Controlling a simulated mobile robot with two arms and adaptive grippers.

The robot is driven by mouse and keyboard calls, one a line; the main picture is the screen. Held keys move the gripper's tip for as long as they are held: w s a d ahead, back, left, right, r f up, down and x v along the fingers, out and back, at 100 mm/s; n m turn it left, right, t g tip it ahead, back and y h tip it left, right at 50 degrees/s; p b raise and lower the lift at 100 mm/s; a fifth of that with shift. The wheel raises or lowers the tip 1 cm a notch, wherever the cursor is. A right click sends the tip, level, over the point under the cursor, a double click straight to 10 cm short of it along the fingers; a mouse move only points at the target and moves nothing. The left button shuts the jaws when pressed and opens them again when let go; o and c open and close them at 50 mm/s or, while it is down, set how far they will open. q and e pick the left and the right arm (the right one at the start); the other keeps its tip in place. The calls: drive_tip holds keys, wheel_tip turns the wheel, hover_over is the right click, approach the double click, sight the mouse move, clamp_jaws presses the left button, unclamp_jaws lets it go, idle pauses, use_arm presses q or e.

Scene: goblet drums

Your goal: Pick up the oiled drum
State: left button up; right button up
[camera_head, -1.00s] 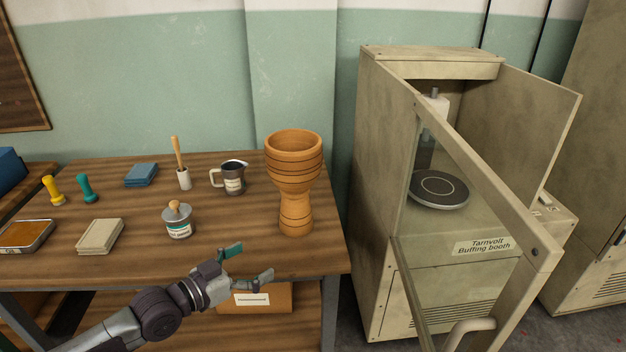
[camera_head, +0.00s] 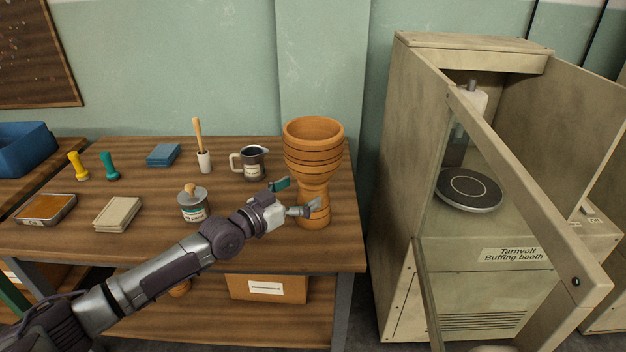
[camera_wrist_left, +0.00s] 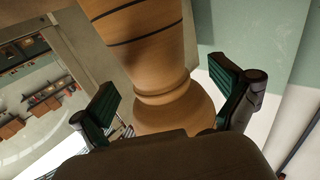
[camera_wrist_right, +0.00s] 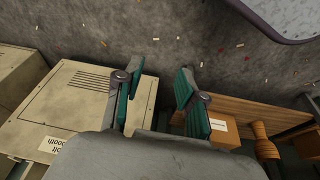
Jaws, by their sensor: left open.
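The drum (camera_head: 313,148), an orange-brown goblet shape with dark bands, stands upright on the wooden table near its right end. My left gripper (camera_head: 298,198) is open at the drum's narrow lower stem, with one finger on either side in the head view. In the left wrist view the drum (camera_wrist_left: 155,55) lies between the two green-padded fingers, with gaps at both sides; contact is not visible. My right gripper (camera_wrist_right: 152,92) is open and empty in the right wrist view, above the floor. It is not in the head view.
A tin (camera_head: 194,207) with a wooden-handled tool, a jug (camera_head: 250,163), a cup (camera_head: 204,162) and a sanding block stack (camera_head: 117,214) stand left of the drum. The buffing booth (camera_head: 400,200) with its open glazed door is at the right. The table's front edge is below my left arm.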

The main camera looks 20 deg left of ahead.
use_arm(q)
drive_tip(key=x, duration=0.3)
drive_tip(key=shift+s+d, duration=0.1)
drive_tip(key=shift+d, duration=0.1)
drive_tip(key=shift+w+d+b, duration=0.15)
drive_tip(key=shift+w+b, duration=0.15)
drive_tip(key=shift+w, duration=0.05)
drive_tip(key=c, duration=1.8)
drive_tip(key=shift+r, duration=0.2)
drive_tip(key=shift+c, duration=0.2)
use_arm(e)
drive_tip(key=shift+s+r, duration=0.25)
drive_tip(key=shift+r, duration=0.45)
